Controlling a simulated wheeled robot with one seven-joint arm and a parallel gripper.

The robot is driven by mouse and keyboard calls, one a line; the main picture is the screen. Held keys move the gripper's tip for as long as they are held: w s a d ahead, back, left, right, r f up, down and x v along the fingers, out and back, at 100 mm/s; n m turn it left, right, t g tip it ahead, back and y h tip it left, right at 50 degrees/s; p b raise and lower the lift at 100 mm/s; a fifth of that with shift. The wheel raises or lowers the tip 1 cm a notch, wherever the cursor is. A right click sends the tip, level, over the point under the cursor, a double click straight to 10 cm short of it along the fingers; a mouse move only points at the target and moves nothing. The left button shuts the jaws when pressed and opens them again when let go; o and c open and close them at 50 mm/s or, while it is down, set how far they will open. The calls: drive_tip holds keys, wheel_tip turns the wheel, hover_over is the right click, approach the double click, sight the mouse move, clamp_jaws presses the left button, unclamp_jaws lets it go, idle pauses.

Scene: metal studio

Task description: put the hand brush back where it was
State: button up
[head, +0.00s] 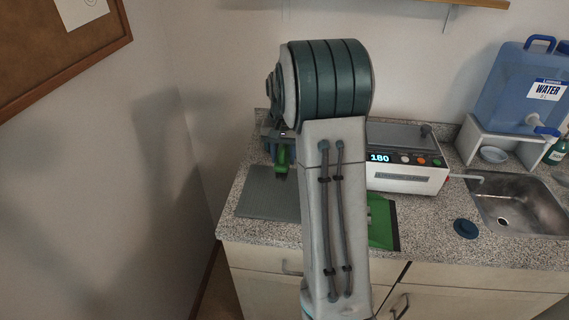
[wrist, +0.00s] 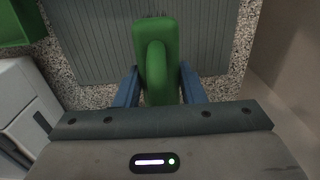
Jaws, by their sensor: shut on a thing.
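The green hand brush (wrist: 155,40) is between the two blue fingers of my gripper (wrist: 158,90) in the wrist view, and the gripper is shut on it. In the head view a small green part of the brush (head: 282,158) shows left of my arm, above the far part of a grey ribbed mat (head: 268,192). The mat also fills the upper middle of the wrist view (wrist: 95,45). A green dustpan (head: 382,222) lies on the counter, partly hidden behind my arm. My arm covers much of the gripper in the head view. I cannot tell whether the brush touches the mat.
A white device with a display reading 180 (head: 405,178) stands right of my arm. Farther right are a sink (head: 520,200), a dark blue round lid (head: 466,229) and a water container (head: 520,85) on a white stand. The wall is close on the left.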

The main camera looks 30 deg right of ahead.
drive_tip(key=shift+a+f+p, duration=0.1)
drive_tip(key=shift+f+p, duration=0.25)
drive_tip(key=shift+f, duration=1.7)
drive_tip(key=shift+w, duration=0.1)
drive_tip(key=shift+f, duration=0.25)
drive_tip(key=o, duration=1)
drive_tip(key=shift+o, duration=0.2)
drive_tip(key=shift+r, duration=0.1)
drive_tip(key=shift+r, duration=0.1)
